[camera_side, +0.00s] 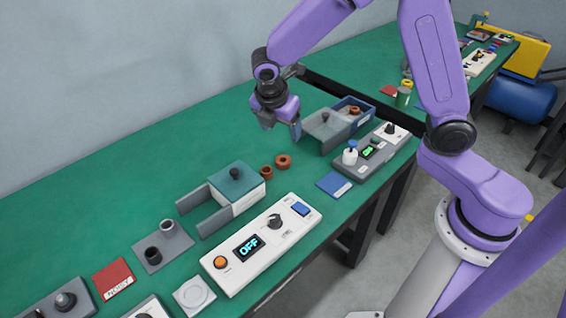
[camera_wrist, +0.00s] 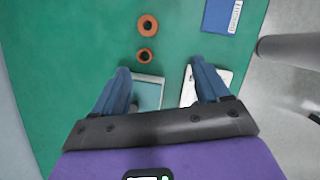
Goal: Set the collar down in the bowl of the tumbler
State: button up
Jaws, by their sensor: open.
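Two orange-brown rings that could be the collar stand apart on the green bench: a larger one (camera_side: 283,161) and a smaller one (camera_side: 266,172). Both show in the wrist view, the larger (camera_wrist: 148,25) beyond the smaller (camera_wrist: 145,56). My gripper (camera_side: 282,127) is open and empty, raised above the bench; in the wrist view its fingers (camera_wrist: 161,68) are spread, with the rings ahead of them. I cannot tell which thing is the tumbler; no bowl is clearly visible.
A white panel (camera_side: 225,277) reading OFF lies in front of the teal-topped box. A blue labelled card (camera_side: 334,185), a clear-covered box (camera_side: 328,132), a blue bin (camera_side: 368,103) and a grey device (camera_side: 398,147) stand to the right. The bench behind the rings is clear.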

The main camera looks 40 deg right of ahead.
jog(key=w+f+n, duration=0.1)
jog(key=w+f, duration=0.1)
jog(key=w, duration=0.1)
send_over(282, 157)
jog(key=s+a, duration=0.3)
jog(key=f, duration=1)
jog(key=shift+w+d+f, duration=0.15)
jog(key=shift+d+f, duration=0.1)
jog(key=shift+f, duration=0.05)
jog(key=shift+w+a+x, duration=0.1)
jog(key=shift+a+x, duration=0.05)
jog(key=shift+x, duration=1.2)
jog(key=shift+w+a+x, duration=0.1)
jog(key=shift+w+x, duration=0.05)
jog(key=shift+x, duration=1.15)
jog(key=shift+f, duration=0.1)
jog(key=c, duration=1.3)
jog(key=shift+c, duration=0.4)
jog(key=shift+r, duration=0.2)
